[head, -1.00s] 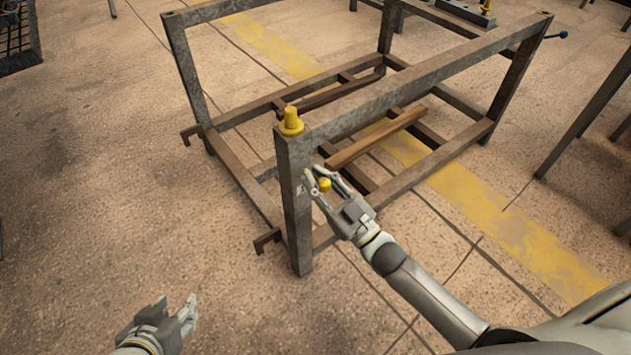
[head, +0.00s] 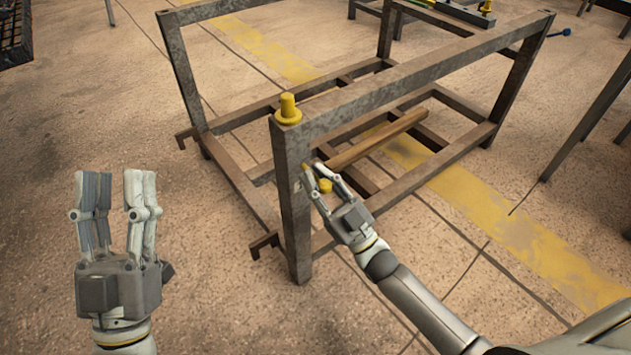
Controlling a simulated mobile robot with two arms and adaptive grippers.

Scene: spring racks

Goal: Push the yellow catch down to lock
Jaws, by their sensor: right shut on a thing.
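The grey metal rack (head: 420,66) stands in the middle. A small yellow catch (head: 325,186) shows at its near corner post, between the fingers of my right gripper (head: 314,173). The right gripper is shut on this catch, and its fingers partly hide it. A yellow stepped peg (head: 288,108) stands upright on top of the same post, above the gripper. My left gripper (head: 118,192) is raised at the left, open and empty, its fingers pointing up and apart from the rack.
A wooden bar (head: 378,139) lies across the rack's lower frame. Hooked feet stick out at the rack's left side. A metal frame (head: 590,105) stands at the right, and a dark mesh crate (head: 17,33) at the upper left. The floor between my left gripper and the rack is clear.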

